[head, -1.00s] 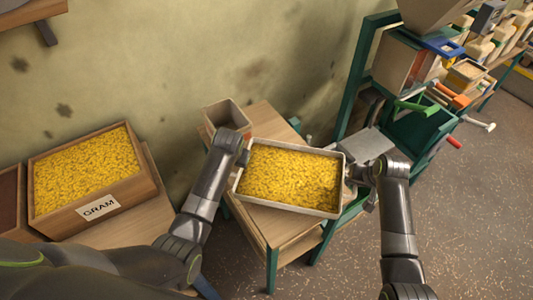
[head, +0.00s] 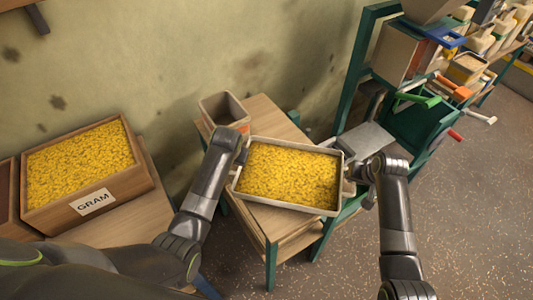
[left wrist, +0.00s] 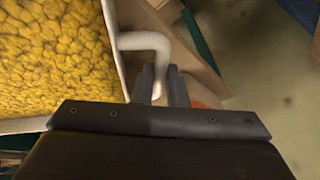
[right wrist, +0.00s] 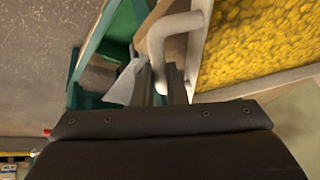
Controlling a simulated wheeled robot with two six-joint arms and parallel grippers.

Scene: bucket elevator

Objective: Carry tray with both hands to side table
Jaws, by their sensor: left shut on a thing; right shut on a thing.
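A white-rimmed tray (head: 285,208) full of yellow gram is held between my two arms, in front of and partly over a small wooden side table (head: 262,112) in the head view. I cannot tell whether it touches the tabletop. My left gripper (head: 241,155) is shut on the tray's left handle, a white loop in the left wrist view (left wrist: 150,42). My right gripper (head: 351,174) is shut on the right handle, which shows in the right wrist view (right wrist: 170,30). The tray looks about level.
A wooden box labelled GRAM (head: 130,184) stands at the left. An open wooden bin (head: 222,108) stands on the table's back left corner. A green-framed machine with crank handles (head: 425,115) stands at the right. Open floor (head: 470,230) lies front right.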

